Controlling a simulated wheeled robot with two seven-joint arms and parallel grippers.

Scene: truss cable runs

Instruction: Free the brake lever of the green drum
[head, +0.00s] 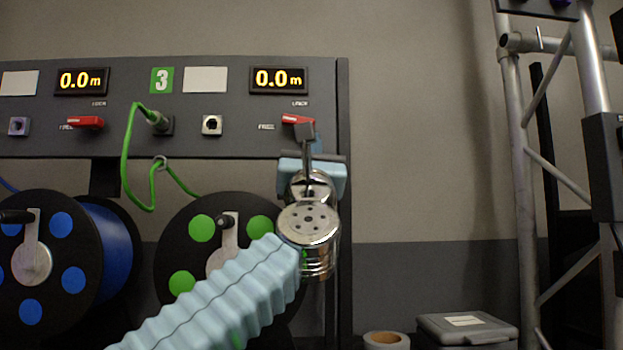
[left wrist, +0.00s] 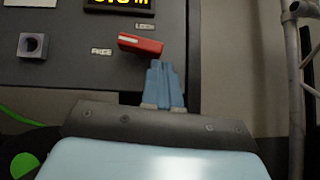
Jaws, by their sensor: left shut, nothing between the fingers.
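The green drum (head: 202,228), a black reel with green discs, stands below the panel, partly hidden by my left arm. Its red brake lever (head: 297,119) is on the panel above, under the right display. In the left wrist view the lever (left wrist: 140,44) lies nearly level, its pale-marked end pointing left toward the FREE label (left wrist: 101,51); the LOCK label (left wrist: 145,27) is above it. My left gripper (head: 318,142) is shut and empty; its blue fingertips (left wrist: 165,66) are just below the lever's right end. Whether they touch it I cannot tell. My right gripper is out of view.
A second red lever (head: 85,122) sits on the panel to the left, above the blue drum (head: 105,245). A green cable (head: 127,150) loops from a panel socket. A metal truss (head: 520,150) stands at right; a grey case (head: 467,329) is below. Open space lies between panel and truss.

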